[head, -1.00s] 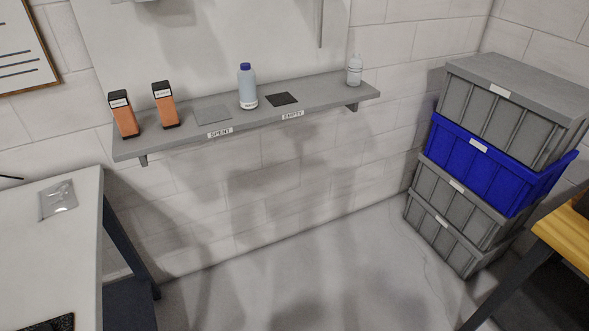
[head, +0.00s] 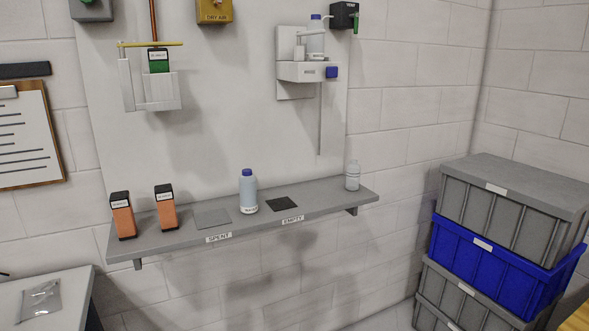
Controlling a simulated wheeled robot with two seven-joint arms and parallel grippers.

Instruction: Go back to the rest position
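Neither of my grippers is in the head view. A grey wall shelf (head: 150,240) holds two orange and black cartridges (head: 122,217) (head: 166,208) at its left end. A blue-capped bottle (head: 248,192) stands upright between a bare grey pad (head: 212,217) behind the SPENT label and a bare dark pad (head: 283,204) behind the EMPTY label. A clear bottle (head: 352,176) stands at the shelf's right end. Above, a white holder (head: 155,92) has a green and black cartridge (head: 158,61) in it, and a wall fixture (head: 306,72) carries another blue-capped bottle (head: 316,38).
Stacked grey and blue crates (head: 500,254) stand at the right against the wall. A pale table (head: 70,308) with a silver pouch (head: 40,301) is at the lower left. A clipboard (head: 28,140) hangs on the left wall. The space before the shelf looks clear.

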